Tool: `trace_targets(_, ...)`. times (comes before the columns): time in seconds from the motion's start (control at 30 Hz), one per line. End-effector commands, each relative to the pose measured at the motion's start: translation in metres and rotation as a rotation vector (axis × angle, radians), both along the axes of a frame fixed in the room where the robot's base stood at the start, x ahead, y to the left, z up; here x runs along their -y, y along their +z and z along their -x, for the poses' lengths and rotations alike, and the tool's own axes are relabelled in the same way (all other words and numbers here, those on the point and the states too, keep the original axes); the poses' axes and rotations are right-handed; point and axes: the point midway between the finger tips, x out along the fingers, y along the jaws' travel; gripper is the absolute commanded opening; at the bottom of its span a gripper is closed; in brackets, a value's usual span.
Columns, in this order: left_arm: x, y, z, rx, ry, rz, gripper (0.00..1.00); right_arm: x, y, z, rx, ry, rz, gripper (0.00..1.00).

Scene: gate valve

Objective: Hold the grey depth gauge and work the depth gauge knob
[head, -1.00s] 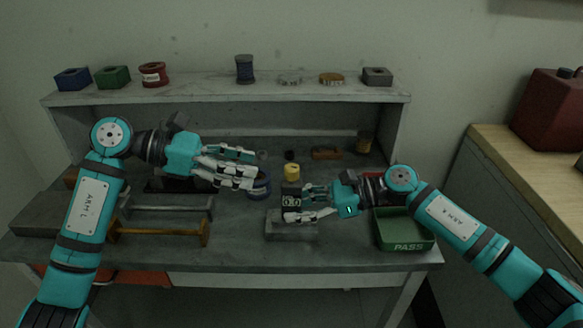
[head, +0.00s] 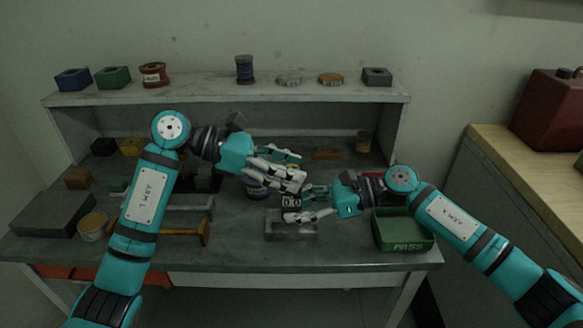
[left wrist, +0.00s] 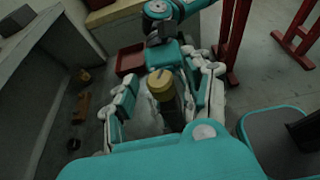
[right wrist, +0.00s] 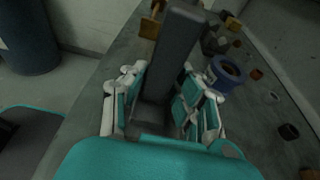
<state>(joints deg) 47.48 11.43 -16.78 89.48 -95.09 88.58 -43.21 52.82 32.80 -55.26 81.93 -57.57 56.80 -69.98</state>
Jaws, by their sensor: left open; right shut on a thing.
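The grey depth gauge (head: 291,202) stands upright over a grey block in the head view, its small display facing me. My right gripper (head: 301,204) is shut on the gauge body from the right. In the right wrist view the gauge (right wrist: 172,55) is a dark grey bar between the fingers. The yellow depth gauge knob (left wrist: 160,84) tops the gauge in the left wrist view; my left fingers hide it in the head view. My left gripper (head: 301,168) is open, with its fingers on either side of the knob. I cannot tell if they touch it.
The grey block (head: 291,228) is under the gauge. A green PASS tray (head: 404,246) stands to its right. A blue roll (head: 256,190) is just behind my left fingers. A yellow-brown handled bar (head: 160,231) lies to the left. The front edge of the bench is close.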

Motion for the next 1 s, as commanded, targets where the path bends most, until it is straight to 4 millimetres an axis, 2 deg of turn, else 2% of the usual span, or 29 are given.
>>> trace_targets(0.37, 0.0063, -0.0029, -0.0002, -0.001, 0.000, 0.000, 0.51, 0.0001, 0.0000, -0.0002, 0.000, 0.000, 0.000, 0.10)
trace_targets(0.77, 0.0060, -0.0028, -0.0002, -0.001, 0.001, 0.000, 0.00, 0.0000, 0.0000, -0.0001, 0.000, 0.000, 0.000, 0.10)
trace_targets(1.0, 0.0048, -0.0036, -0.0004, 0.002, 0.038, -0.005, 0.00, 0.0000, 0.0001, -0.0001, 0.000, 0.000, 0.000, 0.10)
